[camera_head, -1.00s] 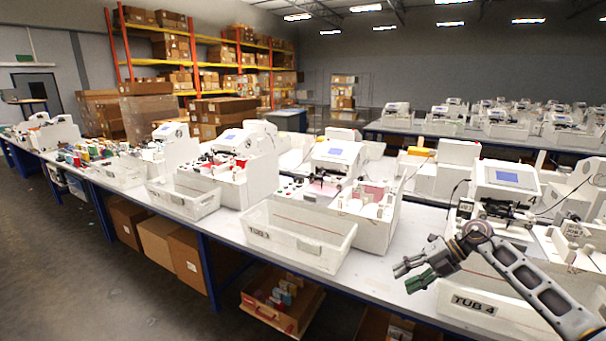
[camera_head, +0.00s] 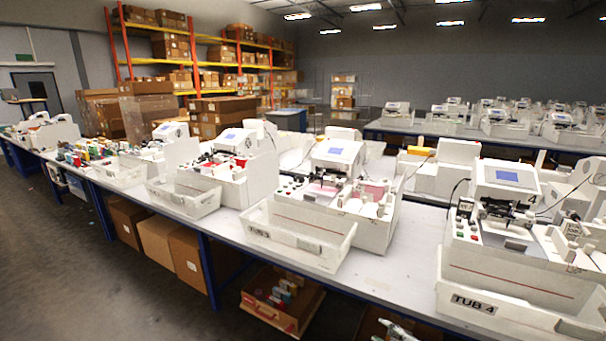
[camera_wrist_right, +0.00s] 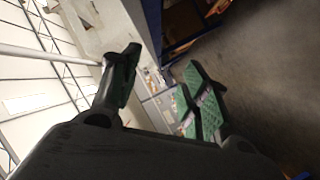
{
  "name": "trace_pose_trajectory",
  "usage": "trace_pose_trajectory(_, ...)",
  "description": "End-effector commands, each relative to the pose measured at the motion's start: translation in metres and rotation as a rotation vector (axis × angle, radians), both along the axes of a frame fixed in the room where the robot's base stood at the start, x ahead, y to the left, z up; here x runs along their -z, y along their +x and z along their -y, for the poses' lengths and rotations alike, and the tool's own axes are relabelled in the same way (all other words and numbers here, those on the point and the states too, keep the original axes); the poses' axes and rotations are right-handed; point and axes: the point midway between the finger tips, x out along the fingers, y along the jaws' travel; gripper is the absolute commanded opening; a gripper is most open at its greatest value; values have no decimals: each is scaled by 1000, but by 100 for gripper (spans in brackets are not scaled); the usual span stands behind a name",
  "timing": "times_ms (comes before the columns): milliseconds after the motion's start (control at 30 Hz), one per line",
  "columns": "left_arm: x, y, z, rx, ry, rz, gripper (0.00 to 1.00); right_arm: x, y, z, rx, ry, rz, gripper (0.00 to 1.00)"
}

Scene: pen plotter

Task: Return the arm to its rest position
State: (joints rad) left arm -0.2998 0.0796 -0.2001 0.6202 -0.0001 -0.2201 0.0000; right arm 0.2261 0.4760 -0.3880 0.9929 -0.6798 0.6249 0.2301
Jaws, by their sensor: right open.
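My right gripper (camera_head: 396,331) shows only as a small part at the bottom edge of the head view, below the front edge of the table. The rest of the right arm is out of that view. In the right wrist view its two green-padded fingers (camera_wrist_right: 160,88) stand apart with nothing between them. My left gripper is not in view.
A long white table (camera_head: 385,273) carries several plotter machines, with the white tub marked TUB 4 (camera_head: 500,294) at the right and another tub (camera_head: 300,238) in the middle. An open cardboard box (camera_head: 283,300) sits under the table. The floor (camera_head: 90,270) at left is clear.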

Motion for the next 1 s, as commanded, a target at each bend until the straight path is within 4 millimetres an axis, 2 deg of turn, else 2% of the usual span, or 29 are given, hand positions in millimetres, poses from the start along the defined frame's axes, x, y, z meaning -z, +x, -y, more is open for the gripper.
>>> trace_pose_trajectory(33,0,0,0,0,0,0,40,22,-10,3,50,18,-41,46)
trace_pose_trajectory(200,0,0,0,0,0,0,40,87,-44,16,210,57,-171,46)
trace_pose_trajectory(367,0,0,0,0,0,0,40,144,-84,26,342,77,-295,46)
trace_pose_trajectory(500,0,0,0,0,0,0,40,190,-123,32,444,88,-402,46)
trace_pose_trajectory(767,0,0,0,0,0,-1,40,265,-209,36,612,94,-608,46)
trace_pose_trajectory(1000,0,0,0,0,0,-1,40,321,-298,32,743,86,-799,46)
